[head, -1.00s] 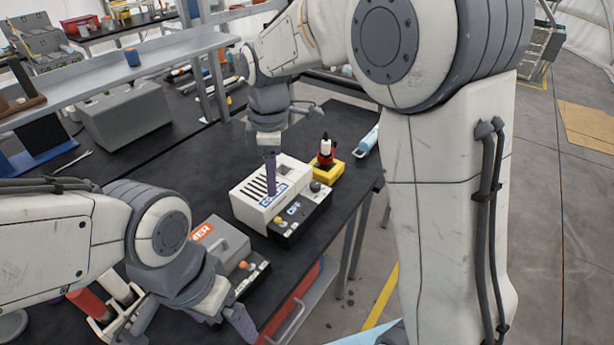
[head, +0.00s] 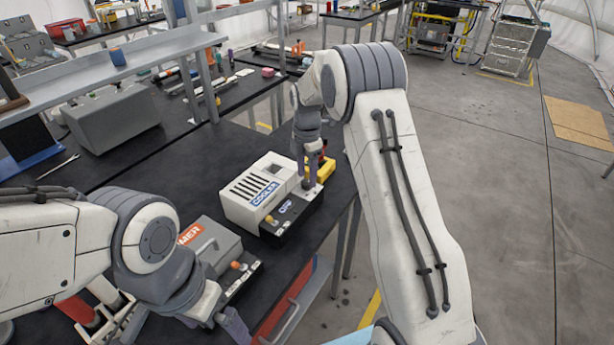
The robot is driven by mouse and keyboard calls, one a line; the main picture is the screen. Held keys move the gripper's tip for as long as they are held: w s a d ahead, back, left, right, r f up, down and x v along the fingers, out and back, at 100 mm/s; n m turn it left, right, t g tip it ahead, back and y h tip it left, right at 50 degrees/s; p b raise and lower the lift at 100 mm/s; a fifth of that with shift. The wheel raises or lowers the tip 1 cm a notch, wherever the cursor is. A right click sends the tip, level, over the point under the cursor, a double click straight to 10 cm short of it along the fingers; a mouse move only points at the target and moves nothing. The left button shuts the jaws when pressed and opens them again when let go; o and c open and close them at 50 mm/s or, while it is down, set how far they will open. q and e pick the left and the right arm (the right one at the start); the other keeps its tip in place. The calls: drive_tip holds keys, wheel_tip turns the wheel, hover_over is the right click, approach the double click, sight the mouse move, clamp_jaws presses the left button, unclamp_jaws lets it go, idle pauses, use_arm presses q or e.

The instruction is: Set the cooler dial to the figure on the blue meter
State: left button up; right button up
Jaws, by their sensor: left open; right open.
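The white cooler (head: 240,204), with a slotted top and a blue COOLER label, sits on the black table. Its black front panel (head: 283,222) carries an orange knob (head: 269,220) and a small blue label. My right gripper (head: 309,184) points down at the panel's right end; its jaws are open. The dark dial at that end is hidden behind it, and I cannot tell whether they touch. My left gripper (head: 236,328) is open and empty, low by the table's front edge. I cannot make out a blue meter or any figure.
A yellow block (head: 326,170) with a red object is just behind my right gripper. A grey case (head: 112,120) stands further left. Bare table lies behind the cooler.

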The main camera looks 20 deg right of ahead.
drive_tip(key=shift+f, duration=0.95)
clamp_jaws()
drive_tip(key=shift+m, duration=0.3)
drive_tip(key=m+p, duration=0.1)
drive_tip(key=m, duration=0.4)
drive_tip(key=shift+r, duration=0.1)
drive_tip(key=m+p, duration=0.1)
drive_tip(key=m, duration=0.5)
drive_tip(key=shift+m, duration=0.4)
drive_tip(key=m, duration=0.6)
drive_tip(key=shift+w, duration=0.1)
drive_tip(key=m, duration=0.5)
drive_tip(key=shift+m+p, duration=0.3)
drive_tip(key=shift+p, duration=0.05)
